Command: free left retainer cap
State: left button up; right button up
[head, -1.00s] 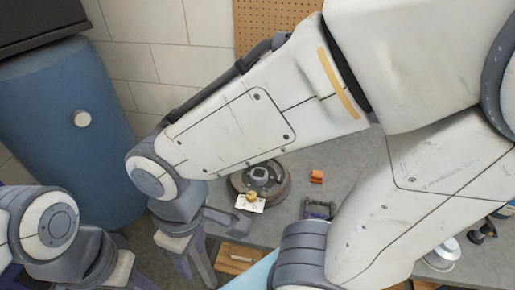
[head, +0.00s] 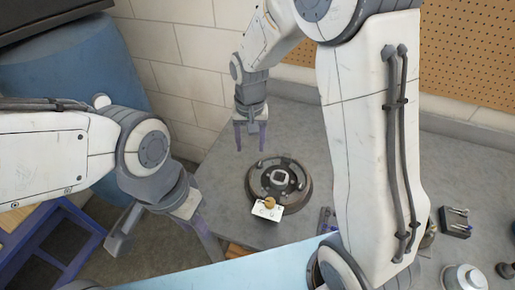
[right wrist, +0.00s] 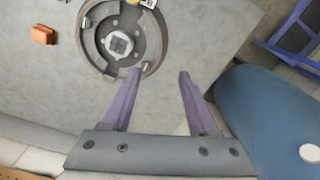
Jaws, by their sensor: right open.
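A round dark brake-like assembly (head: 279,182) lies on the grey table, with curved parts around a pale square hub. It also shows at the top of the right wrist view (right wrist: 122,40). Small light studs or caps sit on its ring, one (right wrist: 143,70) close to a right fingertip; I cannot tell which is the left retainer cap. My right gripper (head: 250,150) is open and empty, pointing down just beyond the assembly's back left edge. My left gripper (head: 165,256) is open and empty at the lower left, apart from the assembly.
A white tag with a tan knob (head: 267,208) is at the assembly's front. An orange block (right wrist: 43,35) lies beside it. A blue drum (head: 75,75) and blue stand (head: 45,235) are left. A dark tool holder (head: 455,222) and white round item (head: 463,279) are right.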

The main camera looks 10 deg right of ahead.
aim_at(260, 163)
jog(key=w+d+f+p, duration=0.1)
jog(key=f, duration=0.3)
jog(key=w+d+f+m, duration=0.1)
jog(key=f, duration=0.4)
jog(key=w+d+f+m+p, duration=0.1)
jog(key=w+f, duration=0.1)
jog(key=f, duration=0.2)
jog(key=shift+d+f+p, duration=0.25)
jog(key=shift+d+p, duration=0.05)
jog(key=shift+d, duration=0.1)
jog(key=shift+s, duration=0.1)
grip_shut()
